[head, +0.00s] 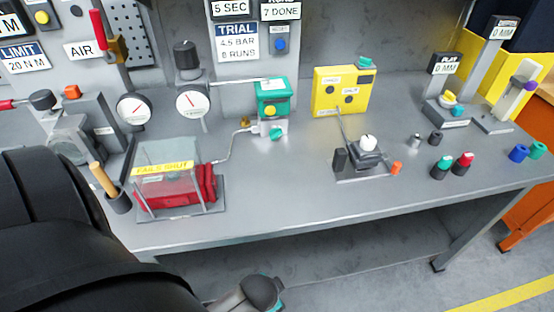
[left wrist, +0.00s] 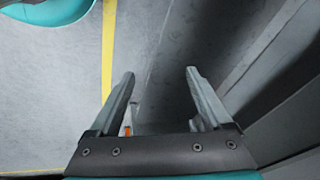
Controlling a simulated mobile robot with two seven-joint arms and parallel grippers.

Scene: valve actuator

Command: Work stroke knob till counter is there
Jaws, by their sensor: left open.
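No knob carries a readable "stroke" label, so I cannot tell for sure which one it is. At the right of the bench, a small display reading 0 MM (head: 445,64) stands behind a grey block with a yellow and white knob (head: 449,99). A second 0 MM display (head: 503,28) stands on a post farther right, near a unit with a purple part (head: 529,84). Another sign at the top reads 7 DONE (head: 281,11). In the left wrist view, my left gripper (left wrist: 160,75) is open and empty over floor, away from the bench-top things. My right gripper is not in view.
A yellow box (head: 341,91), a green-topped valve (head: 272,98), gauges (head: 192,103) and a clear guard over a red part (head: 170,170) stand on the grey bench (head: 290,208). The front-middle bench strip is clear.

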